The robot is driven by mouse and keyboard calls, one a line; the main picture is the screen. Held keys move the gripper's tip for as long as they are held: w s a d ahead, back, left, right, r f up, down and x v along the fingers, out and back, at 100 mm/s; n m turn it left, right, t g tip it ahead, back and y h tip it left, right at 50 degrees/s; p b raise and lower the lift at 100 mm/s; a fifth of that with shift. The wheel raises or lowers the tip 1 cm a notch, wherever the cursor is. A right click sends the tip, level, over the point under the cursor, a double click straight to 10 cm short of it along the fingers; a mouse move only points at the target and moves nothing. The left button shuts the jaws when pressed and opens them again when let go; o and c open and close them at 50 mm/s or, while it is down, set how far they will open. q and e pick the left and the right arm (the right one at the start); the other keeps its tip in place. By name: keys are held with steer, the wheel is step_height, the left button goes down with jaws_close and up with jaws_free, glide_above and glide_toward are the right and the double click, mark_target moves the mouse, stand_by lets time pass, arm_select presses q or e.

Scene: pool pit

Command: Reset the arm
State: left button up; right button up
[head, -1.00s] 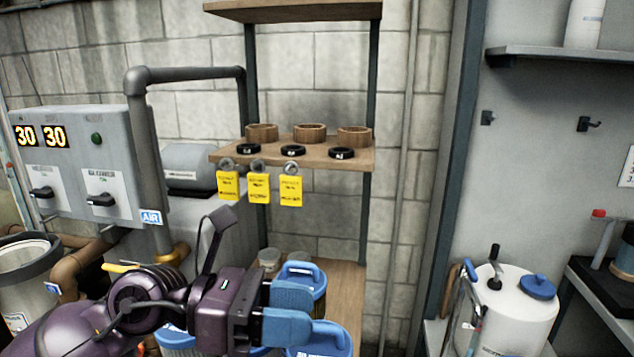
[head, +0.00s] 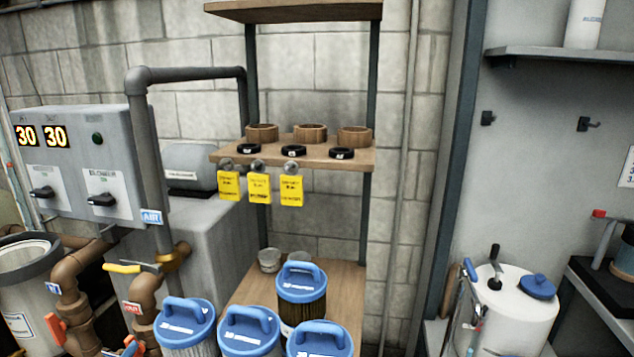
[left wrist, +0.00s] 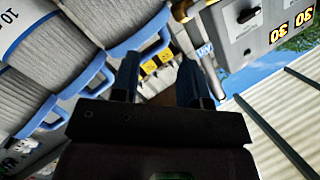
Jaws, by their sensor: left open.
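My left gripper (left wrist: 158,85) shows in the left wrist view. Its two fingers stand apart with nothing held between them. Large pleated filter cartridges with blue handles (left wrist: 85,85) are close to its left side. The control panel (left wrist: 265,30) with the "30" readouts is at the upper right of that view. In the head view neither of my arms shows. My right gripper is in no frame.
In the head view, blue-lidded filter cartridges (head: 301,290) stand on and before the lower wooden shelf (head: 345,290). Yellow tags (head: 259,187) hang from the middle shelf (head: 225,156). Grey and brown pipes (head: 72,285) stand left. A white tank (head: 515,310) stands right.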

arm_select(q)
steer(key=s+a+f+n+g+h, duration=0.15)
steer(key=s+f+n+g, duration=0.55)
steer(key=s+f+g, duration=0.85)
steer(key=w+f+m+t, duration=0.1)
steer(key=w+f+t, duration=0.2)
steer(key=f+t, duration=0.7)
steer(key=shift+w+f+t, duration=0.2)
steer(key=shift+f+t, duration=0.15)
steer(key=shift+f, duration=0.55)
steer(key=shift+a, duration=0.25)
